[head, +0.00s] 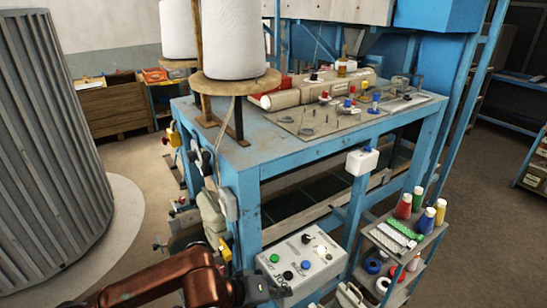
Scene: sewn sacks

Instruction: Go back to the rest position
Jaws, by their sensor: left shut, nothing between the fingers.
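My left arm comes in at the bottom left, with reddish-brown links. Its dark left gripper (268,291) is at the bottom edge of the head view, just in front of the lower left corner of a white control box (303,258) with green, blue and black knobs. The gripper is shut and holds nothing that I can see. I cannot tell whether it touches the box. My right gripper is not in view.
A blue machine table (290,157) carries thread cones (232,40) and a plate with small parts. A small rack (408,238) with coloured bottles stands at the right. A large ribbed grey cylinder (45,150) stands at the left. Floor is open at the far right.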

